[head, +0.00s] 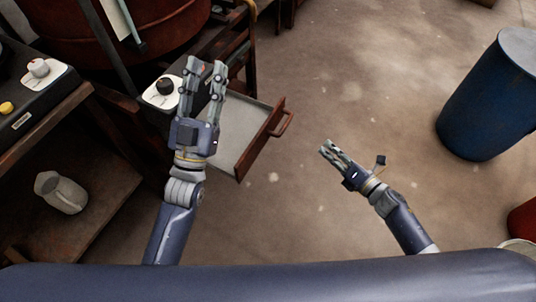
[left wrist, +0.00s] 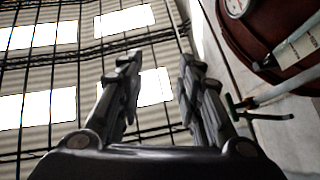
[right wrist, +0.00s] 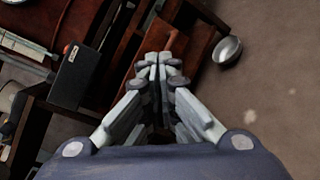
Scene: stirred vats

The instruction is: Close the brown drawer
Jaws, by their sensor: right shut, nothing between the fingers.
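The brown drawer (head: 259,141) stands pulled out from a dark wooden bench in the head view. Its front panel faces right and bears a handle (head: 285,122); its pale inside shows behind the panel. My left gripper (head: 205,65) is open and empty, left of the drawer front, and covers part of the drawer's left side from view. Its spread fingers also show in the left wrist view (left wrist: 158,62). My right gripper (head: 327,147) is shut and empty, to the right of the drawer front and apart from it. Its closed fingertips show in the right wrist view (right wrist: 160,60), in front of reddish-brown wood.
A black control box with a knob (head: 166,87) lies beside my left gripper. A dark red vat (head: 130,45) stands at the back left. A grey jug (head: 62,192) sits on a low shelf. A blue barrel (head: 490,100) stands right. Open floor lies between drawer and barrel.

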